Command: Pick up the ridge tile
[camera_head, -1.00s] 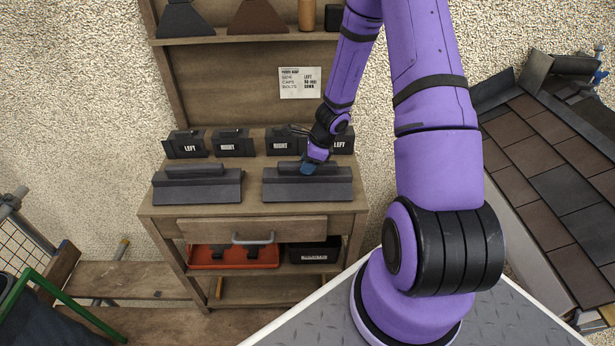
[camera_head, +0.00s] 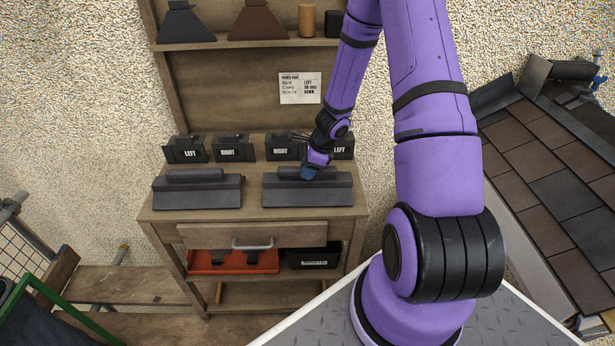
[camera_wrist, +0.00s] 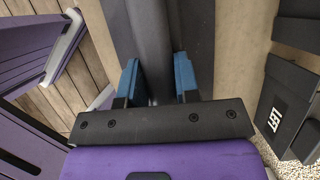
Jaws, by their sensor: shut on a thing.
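Two dark grey ridge tiles lie on the wooden workbench (camera_head: 160,214). The left ridge tile (camera_head: 197,192) is apart from my arm. My gripper (camera_head: 309,173) is at the right ridge tile (camera_head: 306,194), near the middle of its raised top. In the wrist view my gripper (camera_wrist: 158,82) has its two blue fingers on either side of the tile's raised ridge (camera_wrist: 152,40), shut on it. The tile appears to rest on the bench still; I cannot see a gap beneath it.
Several dark end pieces labelled LEFT and RIGHT (camera_head: 234,148) stand in a row behind the tiles. A paper note (camera_head: 300,88) hangs on the back panel. Below the drawer (camera_head: 252,235) are a red tray (camera_head: 205,262) and a black bin (camera_head: 314,256). A tiled roof (camera_head: 565,190) is at the right.

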